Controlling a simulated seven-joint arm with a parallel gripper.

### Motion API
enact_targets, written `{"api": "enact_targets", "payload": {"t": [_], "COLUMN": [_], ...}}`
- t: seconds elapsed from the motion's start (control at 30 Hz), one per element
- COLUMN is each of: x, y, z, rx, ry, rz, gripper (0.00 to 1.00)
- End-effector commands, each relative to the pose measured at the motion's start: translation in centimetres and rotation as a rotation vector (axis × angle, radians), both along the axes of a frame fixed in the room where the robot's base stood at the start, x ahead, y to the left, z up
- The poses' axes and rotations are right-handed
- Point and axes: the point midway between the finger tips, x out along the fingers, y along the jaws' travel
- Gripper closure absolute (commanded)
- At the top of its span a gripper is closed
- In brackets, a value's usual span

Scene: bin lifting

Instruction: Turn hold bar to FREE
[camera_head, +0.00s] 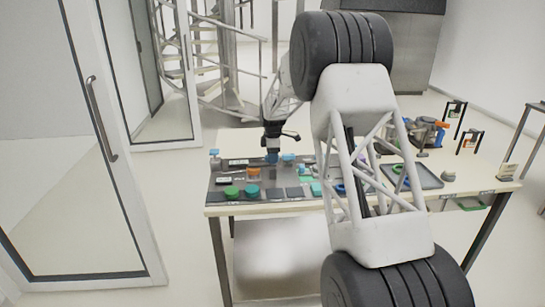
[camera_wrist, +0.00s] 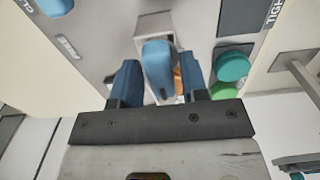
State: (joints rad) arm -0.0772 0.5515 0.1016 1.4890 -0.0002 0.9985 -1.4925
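A blue bar-shaped handle (camera_wrist: 157,55) on a pale mount stands between my fingers in the wrist view; it looks like the hold bar. My gripper (camera_wrist: 161,75) is open, with one blue finger on each side of the handle and a narrow gap to each. In the head view my gripper (camera_head: 272,152) points down over the left part of the table's panel, and the handle under it is hard to make out. A small white label (camera_wrist: 68,46) lies left of the handle in the wrist view; its text is too blurred to read surely.
A teal knob (camera_wrist: 233,66) and a green knob (camera_wrist: 224,90) stand right of my fingers in the wrist view. An orange part (camera_head: 254,173) is close to my gripper in the head view. A grey tray (camera_head: 428,178) and tools are on the table's right side.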

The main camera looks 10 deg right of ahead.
Motion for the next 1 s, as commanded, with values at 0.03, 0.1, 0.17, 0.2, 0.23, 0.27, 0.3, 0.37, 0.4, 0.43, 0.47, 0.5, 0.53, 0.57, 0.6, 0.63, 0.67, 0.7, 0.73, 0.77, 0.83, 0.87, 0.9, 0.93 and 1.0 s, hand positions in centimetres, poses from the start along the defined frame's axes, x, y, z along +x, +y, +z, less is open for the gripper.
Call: {"api": "enact_targets", "payload": {"t": [0.03, 0.1, 0.17, 0.2, 0.23, 0.27, 0.3, 0.37, 0.4, 0.43, 0.47, 0.5, 0.53, 0.57, 0.6, 0.63, 0.67, 0.7, 0.73, 0.77, 0.83, 0.87, 0.9, 0.93, 1.0], "x": [0.00, 0.00, 0.00, 0.00, 0.00, 0.00, 0.00, 0.00, 0.00, 0.00, 0.00, 0.00, 0.00, 0.00, 0.00, 0.01, 0.01, 0.01, 0.01, 0.00, -0.01, -0.01, -0.01, -0.01, -0.03], "y": [0.00, 0.00, 0.00, 0.00, 0.00, 0.00, 0.00, 0.00, 0.00, 0.00, 0.00, 0.00, 0.00, 0.00, 0.00, 0.00, 0.00, 0.00, 0.00, 0.00, 0.00, 0.00, 0.00, 0.00, 0.00], "z": [0.01, 0.01, 0.01, 0.00, 0.00, 0.00, 0.00, 0.01, 0.01, 0.01, 0.01, 0.02, 0.02, 0.02, 0.02, 0.03, 0.03, 0.03, 0.02, 0.01, -0.03, -0.04, -0.03, -0.04, -0.06], "rx": [0.000, 0.000, 0.000, 0.000, 0.000, 0.000, 0.000, 0.000, 0.000, 0.000, 0.000, 0.000, 0.000, 0.000, 0.000, 0.000, 0.000, 0.000, 0.000, 0.000, 0.000, 0.000, 0.000, 0.000, 0.000], "ry": [0.000, 0.000, 0.000, 0.000, 0.000, 0.000, 0.000, 0.000, 0.000, 0.000, 0.000, 0.000, 0.000, 0.000, 0.000, 0.000, 0.000, 0.000, 0.000, 0.000, 0.001, 0.001, 0.001, 0.001, 0.002], "rz": [0.000, 0.000, 0.000, 0.000, 0.000, 0.000, 0.000, 0.000, 0.000, -0.001, -0.001, -0.003, -0.005, -0.008, -0.013, -0.019, -0.025, -0.034, -0.043, -0.053, -0.082, -0.097, -0.118, -0.136, -0.182], "gripper": [0.67, 0.78, 0.87, 0.93, 0.98, 1.00, 1.00, 1.00, 1.00, 1.00, 1.00, 1.00, 1.00, 1.00, 1.00, 1.00, 1.00, 1.00, 1.00, 1.00, 1.00, 1.00, 1.00, 1.00, 1.00]}}
